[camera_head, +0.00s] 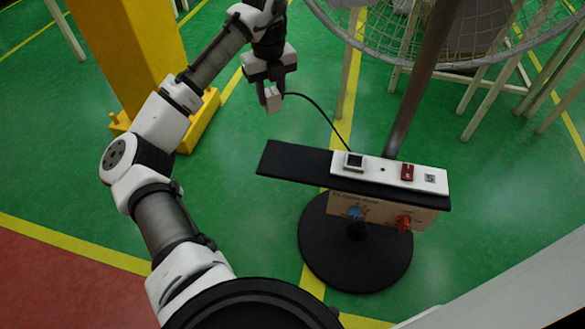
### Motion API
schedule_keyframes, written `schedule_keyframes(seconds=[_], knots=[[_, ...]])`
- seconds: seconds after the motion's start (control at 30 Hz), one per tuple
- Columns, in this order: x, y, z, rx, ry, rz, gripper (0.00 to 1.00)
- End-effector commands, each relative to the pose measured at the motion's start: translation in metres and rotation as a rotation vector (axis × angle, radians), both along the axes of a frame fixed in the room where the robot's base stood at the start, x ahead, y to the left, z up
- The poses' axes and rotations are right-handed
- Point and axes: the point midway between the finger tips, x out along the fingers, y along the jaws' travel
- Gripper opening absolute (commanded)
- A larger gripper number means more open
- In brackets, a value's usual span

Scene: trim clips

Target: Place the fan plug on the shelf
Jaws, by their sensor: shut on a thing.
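My gripper (270,91) is at the upper middle of the head view, pointing down. It is shut on the fan plug (273,103), a small white block with a black cord (318,108) running from it. The cord curves right and down to the back of the white panel (433,180). The shelf (290,160) is a flat black board below and right of the gripper. Its left part is bare. The plug is in the air, beyond the shelf's back edge and apart from it.
The fan's pole (420,90) rises behind the shelf, under a wire cage (400,35). A round black base (330,255) stands below. A yellow column (135,50) is at the left.

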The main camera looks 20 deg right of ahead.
Motion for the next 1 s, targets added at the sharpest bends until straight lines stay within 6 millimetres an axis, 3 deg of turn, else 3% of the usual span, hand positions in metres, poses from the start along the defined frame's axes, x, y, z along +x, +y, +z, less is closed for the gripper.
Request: schedule_keyframes(seconds=[0.2,0.37,0.47,1.0], knots=[[-0.029,-0.027,0.024,0.002,-0.003,-0.482,0.09],[-0.041,-0.035,0.033,0.001,0.001,-0.651,0.09],[-0.044,-0.036,0.027,0.001,0.003,-0.685,0.09],[-0.044,-0.036,-0.104,-0.001,0.003,-0.684,0.09]])
